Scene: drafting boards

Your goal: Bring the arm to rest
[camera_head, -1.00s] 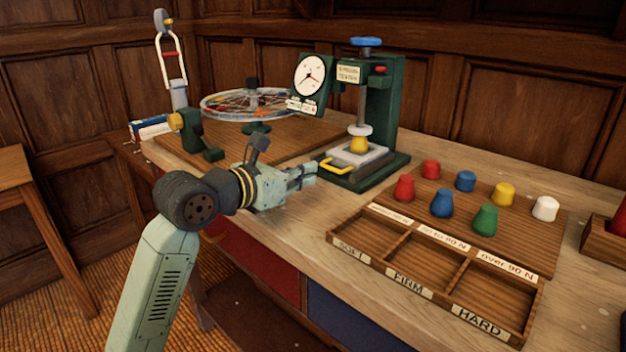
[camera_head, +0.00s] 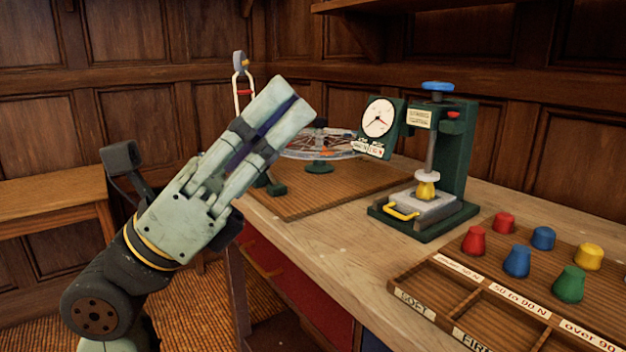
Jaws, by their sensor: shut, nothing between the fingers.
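My gripper (camera_head: 284,98) is raised at the left of the view, close to the camera, with its fingers pointing up and to the right. The two pale green fingers lie side by side, shut, with nothing held between them. It is in the air in front of the wooden workbench (camera_head: 300,236), apart from everything on it. It hides part of the wheel and stand behind it. My arm comes up from the lower left.
A green press with a dial (camera_head: 458,160) stands on the bench, a yellow piece (camera_head: 426,188) under its plunger. Coloured pieces, such as a red one (camera_head: 473,240), stand behind a sorting tray (camera_head: 408,288). A spoked wheel (camera_head: 340,154) lies farther back. A side table (camera_head: 50,196) is at left.

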